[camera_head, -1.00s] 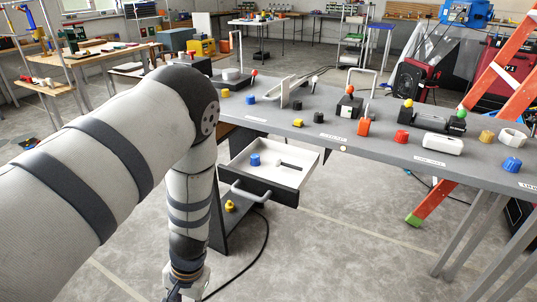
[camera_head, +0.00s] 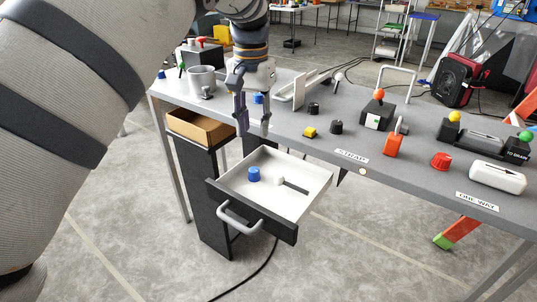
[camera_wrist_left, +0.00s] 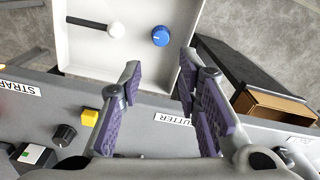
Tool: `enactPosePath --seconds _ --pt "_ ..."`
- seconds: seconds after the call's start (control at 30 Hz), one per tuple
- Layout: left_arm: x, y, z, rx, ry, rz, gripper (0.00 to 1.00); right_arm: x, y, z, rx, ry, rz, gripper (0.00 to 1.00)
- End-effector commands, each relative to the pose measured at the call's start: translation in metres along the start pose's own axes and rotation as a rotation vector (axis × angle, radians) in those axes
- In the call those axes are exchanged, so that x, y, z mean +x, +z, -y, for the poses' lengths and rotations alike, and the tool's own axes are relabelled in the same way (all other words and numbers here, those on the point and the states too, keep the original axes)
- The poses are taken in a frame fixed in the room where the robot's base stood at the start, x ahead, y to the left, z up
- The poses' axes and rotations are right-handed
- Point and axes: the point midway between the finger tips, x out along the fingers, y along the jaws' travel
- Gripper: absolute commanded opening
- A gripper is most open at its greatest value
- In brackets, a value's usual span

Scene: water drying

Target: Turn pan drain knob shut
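A white open pan in a pulled-out drawer (camera_head: 227,181) holds a blue knob (camera_head: 253,174) and a small white knob (camera_head: 280,181) with a dark strip beside it. I cannot tell which one is the drain knob. The wrist view also shows the blue knob (camera_wrist_left: 160,36) and the white knob (camera_wrist_left: 116,30). My left gripper (camera_head: 254,130) is open and empty, fingers pointing down, near the table's front edge just behind the pan. It is apart from both knobs. In the wrist view its spread fingers (camera_wrist_left: 159,72) frame the pan's inner edge. My right gripper is not in view.
The grey table (camera_head: 330,143) carries a yellow block (camera_head: 309,132), black knobs (camera_head: 336,127), a grey mug (camera_head: 202,80) and an orange switch (camera_head: 393,144). The drawer's grey handle (camera_head: 238,218) juts forward. A wooden box (camera_head: 197,130) is left of the pan.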

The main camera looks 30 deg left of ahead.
Motion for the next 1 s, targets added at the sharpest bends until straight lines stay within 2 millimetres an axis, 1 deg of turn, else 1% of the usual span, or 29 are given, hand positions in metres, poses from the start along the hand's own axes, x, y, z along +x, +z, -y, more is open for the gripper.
enactPosePath --seconds 0.07,0.13,0.3,0.4,0.5,0.6,0.67,0.9,0.97,1.0 --pt "0.008 0.001 0.000 -0.001 0.000 0.004 0.31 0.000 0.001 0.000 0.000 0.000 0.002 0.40" --pt "0.022 0.001 0.000 0.000 -0.001 0.006 0.31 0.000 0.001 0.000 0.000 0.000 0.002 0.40" --pt "0.068 0.002 0.000 -0.001 -0.002 0.007 0.31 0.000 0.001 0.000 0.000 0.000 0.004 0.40" --pt "0.091 0.001 0.000 0.000 -0.002 0.006 0.31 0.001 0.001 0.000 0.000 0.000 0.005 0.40" --pt "0.108 0.001 0.000 0.000 -0.002 0.005 0.31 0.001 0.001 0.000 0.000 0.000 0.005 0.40" --pt "0.117 0.001 0.000 -0.001 -0.001 0.002 0.31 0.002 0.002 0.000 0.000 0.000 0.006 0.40" --pt "0.120 0.001 0.000 0.000 -0.001 0.002 0.31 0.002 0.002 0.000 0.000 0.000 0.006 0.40" --pt "0.121 0.001 0.000 0.000 0.000 0.001 0.31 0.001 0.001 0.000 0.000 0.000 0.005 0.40" --pt "0.121 0.001 0.000 0.000 0.000 0.001 0.17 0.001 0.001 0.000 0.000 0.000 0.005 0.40" --pt "0.121 0.001 0.000 0.000 0.000 0.001 0.08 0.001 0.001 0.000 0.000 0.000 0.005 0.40"
